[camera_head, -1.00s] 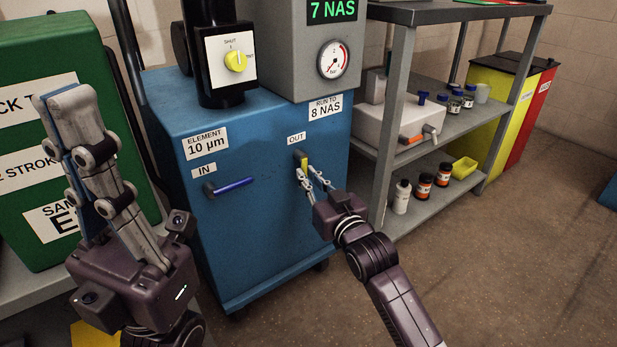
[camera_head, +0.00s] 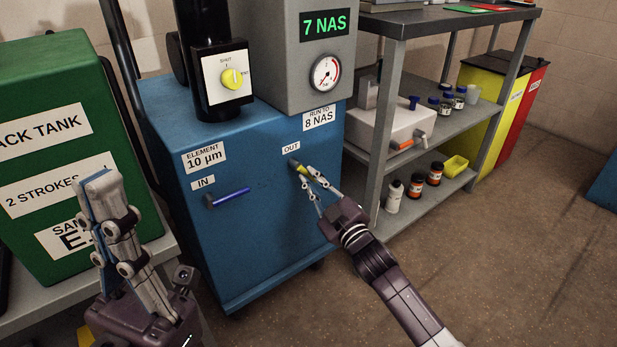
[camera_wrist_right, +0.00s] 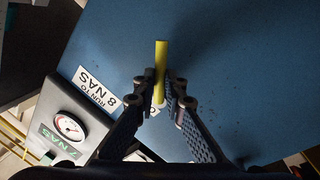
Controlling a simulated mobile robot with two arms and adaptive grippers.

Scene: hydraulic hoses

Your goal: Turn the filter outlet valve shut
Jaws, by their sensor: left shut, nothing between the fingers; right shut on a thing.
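The filter outlet valve (camera_head: 294,162) sits below the OUT label on the front of the blue filter unit (camera_head: 265,240). Its yellow lever slopes down to the right in the head view, and it shows as a yellow bar (camera_wrist_right: 161,55) in the right wrist view. My right gripper (camera_head: 306,178) is shut on this lever, with its fingers on either side; the lever's end sticks out beyond the fingertips. My left gripper (camera_head: 100,185) is shut and empty, pointing up in front of the green tank, away from the valve.
The inlet valve with a blue lever (camera_head: 230,197) is left of the outlet. Above are a yellow selector knob (camera_head: 232,78) and a grey box with a gauge (camera_head: 326,73). A grey shelf (camera_head: 430,195) with bottles stands right. The floor in front is clear.

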